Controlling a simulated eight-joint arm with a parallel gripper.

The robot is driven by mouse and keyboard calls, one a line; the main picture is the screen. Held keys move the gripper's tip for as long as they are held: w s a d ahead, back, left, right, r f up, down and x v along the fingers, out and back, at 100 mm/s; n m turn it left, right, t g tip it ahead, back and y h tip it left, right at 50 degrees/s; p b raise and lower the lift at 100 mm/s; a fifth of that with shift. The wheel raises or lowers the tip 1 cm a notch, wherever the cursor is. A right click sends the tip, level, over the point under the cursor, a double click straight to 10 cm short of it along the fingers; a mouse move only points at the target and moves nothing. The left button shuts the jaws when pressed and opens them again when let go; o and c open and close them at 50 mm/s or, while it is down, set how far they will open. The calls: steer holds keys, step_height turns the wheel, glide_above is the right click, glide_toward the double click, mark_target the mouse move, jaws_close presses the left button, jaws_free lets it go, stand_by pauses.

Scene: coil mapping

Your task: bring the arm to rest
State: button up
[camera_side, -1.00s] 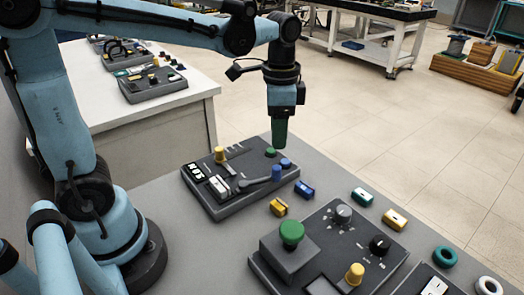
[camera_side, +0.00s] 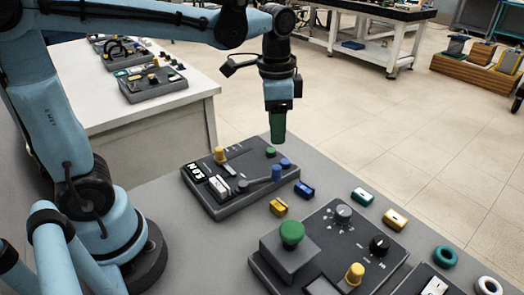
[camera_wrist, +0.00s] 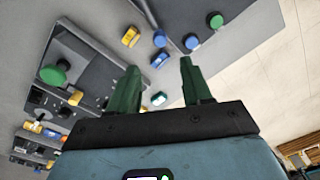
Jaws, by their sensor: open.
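My gripper (camera_side: 278,125) hangs pointing down above the far edge of the small control panel (camera_side: 215,205) in the side view. In the wrist view my gripper (camera_wrist: 158,78) shows its two green fingers apart, with nothing between them but the grey table behind.
A larger panel (camera_side: 325,220) with a green mushroom button (camera_side: 291,232) stands in front. Loose pieces lie between: yellow (camera_side: 279,207), blue (camera_side: 304,189), teal (camera_side: 362,196) and another yellow (camera_side: 395,219). Green (camera_side: 445,256) and white (camera_side: 488,286) rings lie at right. Open floor lies beyond.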

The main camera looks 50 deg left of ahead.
steer(key=s+a+f+n+t, duration=0.2)
steer(key=s+n+t, duration=0.4)
steer(key=shift+f+n+t, duration=0.35)
steer(key=shift+n+t, duration=0.05)
steer(key=shift+c, duration=0.3)
stand_by(0.4)
